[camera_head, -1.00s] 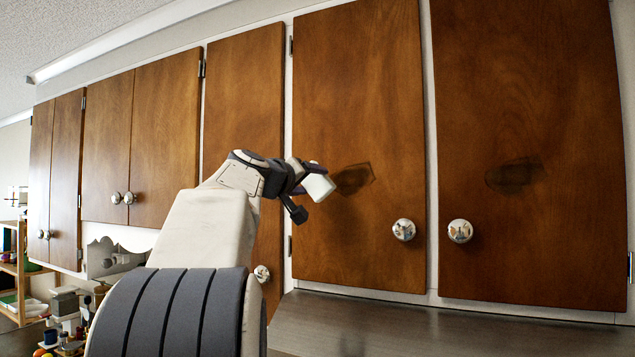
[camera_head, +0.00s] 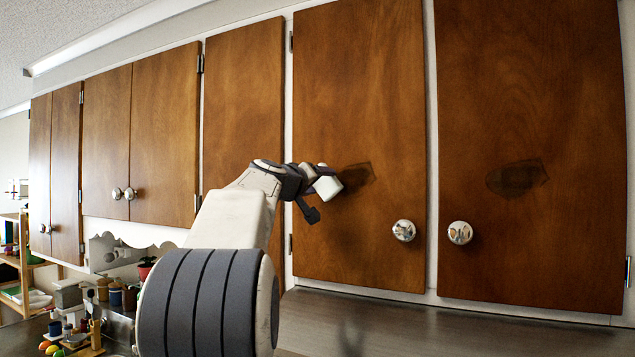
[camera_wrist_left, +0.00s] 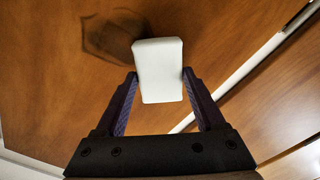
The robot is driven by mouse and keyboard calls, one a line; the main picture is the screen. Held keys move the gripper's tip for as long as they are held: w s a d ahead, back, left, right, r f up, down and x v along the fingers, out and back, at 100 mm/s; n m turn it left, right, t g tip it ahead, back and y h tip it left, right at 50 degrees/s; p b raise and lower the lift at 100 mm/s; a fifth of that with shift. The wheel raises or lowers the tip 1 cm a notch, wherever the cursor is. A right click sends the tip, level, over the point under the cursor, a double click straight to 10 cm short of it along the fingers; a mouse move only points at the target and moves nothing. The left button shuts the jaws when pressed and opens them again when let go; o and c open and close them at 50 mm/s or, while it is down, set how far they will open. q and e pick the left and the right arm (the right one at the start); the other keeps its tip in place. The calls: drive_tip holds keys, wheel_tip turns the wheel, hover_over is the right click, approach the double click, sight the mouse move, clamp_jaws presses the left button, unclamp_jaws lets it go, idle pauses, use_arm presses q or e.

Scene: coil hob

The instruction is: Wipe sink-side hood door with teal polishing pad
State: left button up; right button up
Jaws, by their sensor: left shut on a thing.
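My left gripper (camera_head: 318,190) is shut on a small pale pad (camera_head: 328,187), which looks white rather than teal. In the left wrist view the pad (camera_wrist_left: 158,65) sits between both fingertips and sticks out beyond them. It is close to a brown wooden cabinet door (camera_head: 362,90); I cannot tell whether it touches. A dark smudge (camera_head: 358,177) shows on this door just right of the pad, and shows in the wrist view (camera_wrist_left: 108,38) too. The door to the right (camera_head: 540,90) has another dark smudge (camera_head: 517,178). My right gripper is not in view.
Round shiny knobs (camera_head: 404,230) and (camera_head: 460,232) stick out at the doors' lower corners. More wooden doors (camera_head: 165,130) run to the left. A dark surface (camera_head: 420,325) lies below. Jars and small items (camera_head: 115,295) stand at lower left.

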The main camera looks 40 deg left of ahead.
use_arm(q)
drive_tip(key=shift+p+x, duration=0.35)
drive_tip(key=shift+x, duration=0.55)
idle(0.3)
drive_tip(key=shift+w+d, duration=0.25)
drive_tip(key=shift+d, duration=0.75)
drive_tip(key=shift+w+d+b, duration=0.2)
drive_tip(key=shift+d+b, duration=0.1)
drive_tip(key=shift+d, duration=0.65)
drive_tip(key=shift+w+d, duration=0.2)
drive_tip(key=shift+d, duration=0.45)
drive_tip(key=shift+w+d, duration=0.2)
drive_tip(key=shift+d, duration=0.45)
drive_tip(key=shift+w+d, duration=0.2)
drive_tip(key=shift+d, duration=0.45)
drive_tip(key=shift+w+d+p, duration=0.15)
drive_tip(key=shift+d+p, duration=0.25)
drive_tip(key=shift+d, duration=0.45)
drive_tip(key=shift+w+d+p, duration=0.2)
drive_tip(key=shift+d+p, duration=0.2)
drive_tip(key=shift+d, duration=0.4)
drive_tip(key=shift+w+d, duration=0.1)
drive_tip(key=shift+d, duration=0.2)
